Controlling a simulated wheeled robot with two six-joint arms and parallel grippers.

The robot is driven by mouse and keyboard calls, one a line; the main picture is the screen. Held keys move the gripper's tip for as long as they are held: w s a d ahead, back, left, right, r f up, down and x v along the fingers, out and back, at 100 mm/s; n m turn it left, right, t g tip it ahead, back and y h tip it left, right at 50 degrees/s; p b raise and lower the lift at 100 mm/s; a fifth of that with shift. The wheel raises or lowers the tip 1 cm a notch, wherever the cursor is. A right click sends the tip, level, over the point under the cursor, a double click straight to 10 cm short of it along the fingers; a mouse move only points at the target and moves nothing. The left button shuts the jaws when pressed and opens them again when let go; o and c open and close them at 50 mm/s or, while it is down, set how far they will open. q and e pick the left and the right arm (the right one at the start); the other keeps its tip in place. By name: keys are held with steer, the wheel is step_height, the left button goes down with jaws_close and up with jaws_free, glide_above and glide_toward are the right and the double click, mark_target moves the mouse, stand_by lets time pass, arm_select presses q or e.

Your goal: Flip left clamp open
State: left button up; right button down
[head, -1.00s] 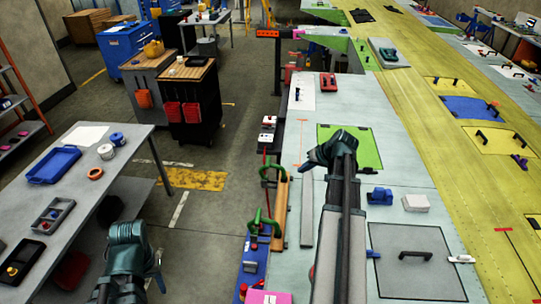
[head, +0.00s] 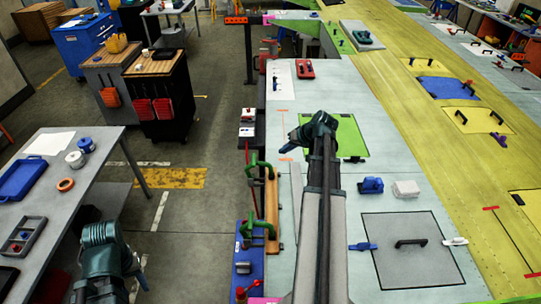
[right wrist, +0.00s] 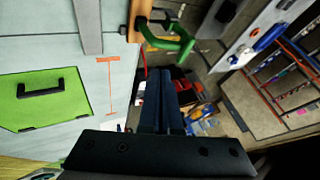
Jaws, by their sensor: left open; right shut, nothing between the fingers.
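A grey square panel (head: 395,262) lies on the pale bench. A small blue clamp (head: 362,246) sits at its left edge and a white clamp (head: 455,241) at its right edge. Whether either is flipped open is too small to tell. My right gripper (head: 290,146) is above the bench by the green panel (head: 338,137), away from the clamps. Its dark blue fingers are shut and empty in the right wrist view (right wrist: 165,95). My left gripper (head: 140,272) is open and empty, low over the floor between the side table and the bench.
Green clamps (head: 262,228) stand along the bench's left edge beside a wooden strip (head: 271,205). A blue block (head: 371,185) and a white block (head: 405,189) lie behind the grey panel. A side table (head: 90,185) is at the left, with floor between.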

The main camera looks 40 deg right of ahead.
steer(key=b, duration=0.8)
glide_toward(262, 165)
steer(key=w+d+f, duration=0.2)
steer(key=w+f, duration=0.1)
steer(key=f, duration=0.2)
steer(key=shift+w+a+r+p, duration=0.2)
steer(key=shift+w+a+p, duration=0.05)
steer(key=shift+w+a, duration=0.2)
steer(key=shift+w+a+r+p, duration=0.2)
steer(key=shift+w+a+r, duration=0.05)
steer(key=shift+w+a, duration=0.7)
steer(key=shift+a, duration=0.05)
steer(key=shift+a, duration=0.1)
